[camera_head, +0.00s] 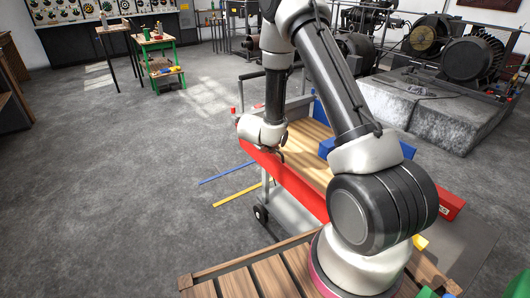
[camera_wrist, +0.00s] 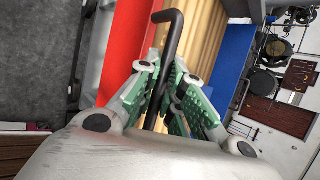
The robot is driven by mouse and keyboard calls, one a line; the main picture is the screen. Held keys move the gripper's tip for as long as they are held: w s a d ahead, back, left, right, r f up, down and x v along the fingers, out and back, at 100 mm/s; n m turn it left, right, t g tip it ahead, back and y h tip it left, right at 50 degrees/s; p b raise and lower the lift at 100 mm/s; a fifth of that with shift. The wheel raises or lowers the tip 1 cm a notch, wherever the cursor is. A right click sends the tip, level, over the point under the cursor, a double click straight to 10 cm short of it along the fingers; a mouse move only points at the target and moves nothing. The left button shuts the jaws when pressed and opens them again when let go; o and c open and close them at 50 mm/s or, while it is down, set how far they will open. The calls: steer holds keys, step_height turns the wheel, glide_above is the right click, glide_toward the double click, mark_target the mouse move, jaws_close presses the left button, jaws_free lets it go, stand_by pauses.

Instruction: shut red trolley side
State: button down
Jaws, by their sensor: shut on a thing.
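The red trolley side (camera_head: 298,190) runs along the left edge of the trolley's wooden deck (camera_head: 312,145). It also shows as a broad red strip in the wrist view (camera_wrist: 129,45). I cannot tell exactly how far it is tilted. In the wrist view, my gripper's green-padded fingers (camera_wrist: 163,70) are closed around a bent black handle (camera_wrist: 172,30) beside the red side.
Blue (camera_head: 226,173) and yellow (camera_head: 237,196) strips mark the floor left of the trolley. A planked wooden surface (camera_head: 240,285) is in front.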

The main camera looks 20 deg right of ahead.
steer(key=shift+w+d+r+y, duration=0.15)
steer(key=shift+d+y, duration=0.15)
steer(key=shift+d, duration=0.35)
steer(key=shift+w+d+y, duration=0.15)
steer(key=shift+d+y, duration=0.15)
steer(key=shift+d, duration=0.35)
steer(key=c, duration=1.5)
jaws_free()
steer(key=shift+d, duration=0.1)
steer(key=shift+c, duration=0.2)
steer(key=shift+s, duration=0.1)
steer(key=v, duration=1.2)
steer(key=shift+w, duration=0.25)
steer(key=shift+r, duration=0.1)
